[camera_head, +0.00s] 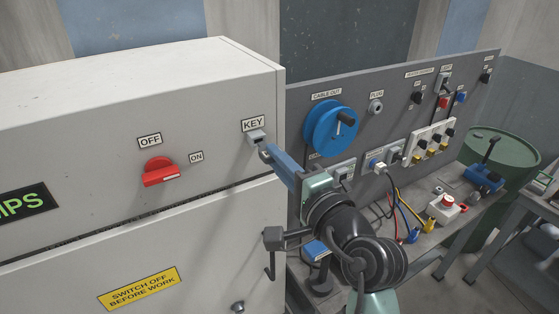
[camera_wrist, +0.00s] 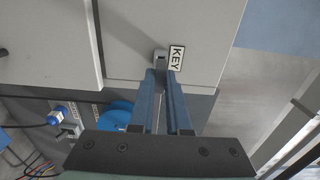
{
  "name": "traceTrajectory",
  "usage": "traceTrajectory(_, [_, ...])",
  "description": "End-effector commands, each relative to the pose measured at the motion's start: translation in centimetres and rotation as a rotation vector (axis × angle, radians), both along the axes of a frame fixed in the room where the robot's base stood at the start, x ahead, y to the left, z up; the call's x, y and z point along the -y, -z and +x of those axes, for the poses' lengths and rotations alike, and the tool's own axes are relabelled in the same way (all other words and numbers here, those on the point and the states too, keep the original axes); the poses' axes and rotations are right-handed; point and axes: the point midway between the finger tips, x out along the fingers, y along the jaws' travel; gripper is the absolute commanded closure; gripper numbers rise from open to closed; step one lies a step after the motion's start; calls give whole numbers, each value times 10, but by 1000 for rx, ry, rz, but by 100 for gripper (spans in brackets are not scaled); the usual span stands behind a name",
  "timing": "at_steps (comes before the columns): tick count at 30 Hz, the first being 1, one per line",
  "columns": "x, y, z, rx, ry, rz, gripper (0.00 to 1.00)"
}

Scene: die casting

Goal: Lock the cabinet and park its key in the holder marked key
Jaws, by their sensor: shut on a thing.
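The pale grey cabinet (camera_head: 100,110) fills the left of the head view. The holder marked KEY (camera_head: 256,136) is a small grey block under its label, near the front's upper right corner. It also shows in the wrist view (camera_wrist: 160,54). My gripper (camera_head: 265,152) has blue fingers with their tips at the holder; in the wrist view the tips (camera_wrist: 162,74) line up with it. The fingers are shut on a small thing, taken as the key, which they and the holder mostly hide. I cannot tell whether it is seated. A small round metal fitting (camera_head: 238,307), perhaps the lock, sits low on the cabinet.
A red rotary switch (camera_head: 160,172) sits between OFF and ON labels. Right of the cabinet, a grey panel (camera_head: 390,92) carries a blue cable reel (camera_head: 322,130) and switches. A bench with cables and a red button (camera_head: 446,202) lies below. A green drum (camera_head: 515,150) stands at far right.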

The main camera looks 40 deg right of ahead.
Motion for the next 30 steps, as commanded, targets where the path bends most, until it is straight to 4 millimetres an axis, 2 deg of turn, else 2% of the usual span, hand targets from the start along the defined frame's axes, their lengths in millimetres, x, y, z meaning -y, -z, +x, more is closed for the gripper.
traceTrajectory(29, [5, -1, 24, 1, -1, 0, 100])
traceTrajectory(30, [5, -1, 24, 1, 0, 0, 82])
